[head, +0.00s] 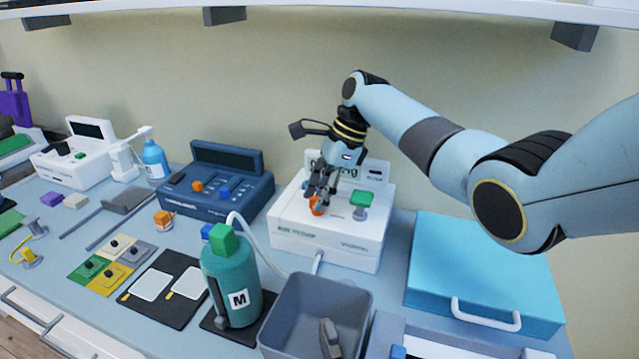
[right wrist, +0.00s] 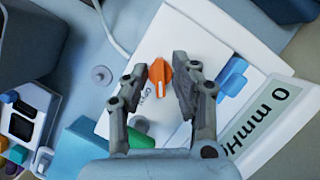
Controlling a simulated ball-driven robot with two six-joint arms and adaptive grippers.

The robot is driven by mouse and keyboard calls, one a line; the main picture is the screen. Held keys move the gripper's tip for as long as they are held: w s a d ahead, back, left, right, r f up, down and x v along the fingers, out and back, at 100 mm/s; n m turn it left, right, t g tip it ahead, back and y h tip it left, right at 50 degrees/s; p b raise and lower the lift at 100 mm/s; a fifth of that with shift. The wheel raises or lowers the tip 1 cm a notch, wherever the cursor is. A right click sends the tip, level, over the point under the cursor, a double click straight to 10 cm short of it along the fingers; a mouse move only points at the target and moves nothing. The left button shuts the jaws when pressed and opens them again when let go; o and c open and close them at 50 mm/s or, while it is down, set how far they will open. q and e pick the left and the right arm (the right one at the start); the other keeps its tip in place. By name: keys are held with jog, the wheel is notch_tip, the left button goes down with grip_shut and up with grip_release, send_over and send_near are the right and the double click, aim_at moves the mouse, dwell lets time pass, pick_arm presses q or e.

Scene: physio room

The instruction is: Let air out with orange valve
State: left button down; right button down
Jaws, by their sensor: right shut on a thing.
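A white pump unit (head: 300,222) with a display stands at the back middle of the bench. Its orange valve (head: 316,207) is a small knob on the top face, left of a green lever (head: 361,200). My right gripper (head: 318,196) is shut on the valve from above and hides part of the unit. The display (right wrist: 275,118) shows "0 mmH", partly covered. My left gripper is out of view.
A teal bottle marked M (head: 230,282) and a grey bin (head: 318,300) stand in front of the unit. A dark blue device (head: 215,180) is to its left and a light blue case (head: 480,270) to its right. A white hose (head: 262,250) runs near the bottle.

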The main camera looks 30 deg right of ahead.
jog(key=shift+w+r+n+g, duration=0.2)
jog(key=shift+n+g, duration=0.1)
jog(key=shift+n, duration=0.7)
jog(key=n+g, duration=0.1)
jog(key=n, duration=0.1)
jog(key=shift+f+n, duration=0.1)
jog(key=shift+n, duration=0.3)
jog(key=n+b, duration=0.1)
jog(key=n, duration=0.1)
jog(key=n+g+b, duration=0.1)
jog(key=n+b, duration=0.1)
jog(key=shift+w+f+g, duration=0.1)
jog(key=shift+g, duration=0.2)
jog(key=shift+n+g+h+b, duration=0.35)
jog(key=shift+n+b, duration=0.55)
jog(key=shift+n, duration=0.3)
jog(key=shift+r, duration=0.2)
jog(key=c, duration=1.4)
grip_release()
jog(key=shift+f, duration=0.1)
jog(key=v, duration=0.7)
jog(key=shift+r, duration=0.25)
